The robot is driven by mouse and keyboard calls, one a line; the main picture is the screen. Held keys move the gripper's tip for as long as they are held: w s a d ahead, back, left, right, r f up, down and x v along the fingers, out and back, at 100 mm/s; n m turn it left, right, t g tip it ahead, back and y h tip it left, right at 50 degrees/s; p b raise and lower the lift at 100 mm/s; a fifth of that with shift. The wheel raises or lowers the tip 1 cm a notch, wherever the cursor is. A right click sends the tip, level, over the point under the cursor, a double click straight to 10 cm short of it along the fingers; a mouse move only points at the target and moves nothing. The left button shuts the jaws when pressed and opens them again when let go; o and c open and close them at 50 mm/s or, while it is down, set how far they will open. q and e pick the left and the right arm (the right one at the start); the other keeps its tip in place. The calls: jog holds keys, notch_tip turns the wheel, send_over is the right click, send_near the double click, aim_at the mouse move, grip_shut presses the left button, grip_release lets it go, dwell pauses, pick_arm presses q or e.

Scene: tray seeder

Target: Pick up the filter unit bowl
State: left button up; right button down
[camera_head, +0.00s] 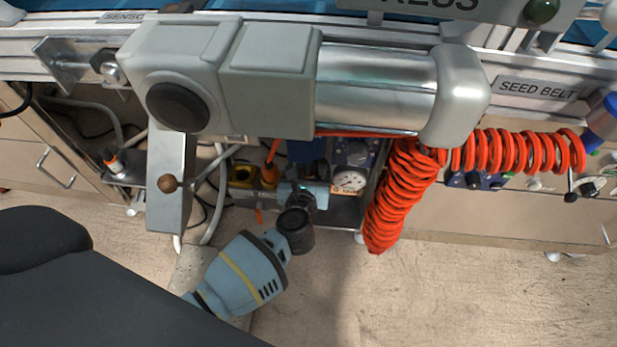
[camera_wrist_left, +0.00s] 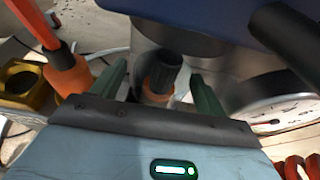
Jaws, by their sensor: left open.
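The filter unit bowl (camera_wrist_left: 150,50) is a pale grey, shiny cylinder under a dark blue body (camera_wrist_left: 225,12) in the left wrist view. A black and orange fitting (camera_wrist_left: 160,82) hangs below it. My left gripper (camera_wrist_left: 160,86) is open, with its green fingers on either side of this fitting in the picture; I cannot tell if they touch anything. In the head view my left gripper (camera_head: 304,192) reaches up into the shelf below the blue body (camera_head: 306,151), and the bowl is hidden there. My right gripper is not in view.
A round gauge (camera_wrist_left: 275,113) sits close to the right of the fingers. An orange-handled part (camera_wrist_left: 66,70) and a yellow fitting (camera_wrist_left: 20,82) are to the left. Coiled orange hose (camera_head: 392,200) hangs at the right. A grey press head (camera_head: 270,75) overhangs the shelf.

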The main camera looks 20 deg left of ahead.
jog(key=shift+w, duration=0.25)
pick_arm(q)
jog(key=c, duration=0.9)
jog(key=shift+r, duration=0.1)
jog(key=shift+c, duration=1)
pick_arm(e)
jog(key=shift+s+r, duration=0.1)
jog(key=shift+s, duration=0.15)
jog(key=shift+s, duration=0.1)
pick_arm(q)
jog(key=shift+r, duration=0.1)
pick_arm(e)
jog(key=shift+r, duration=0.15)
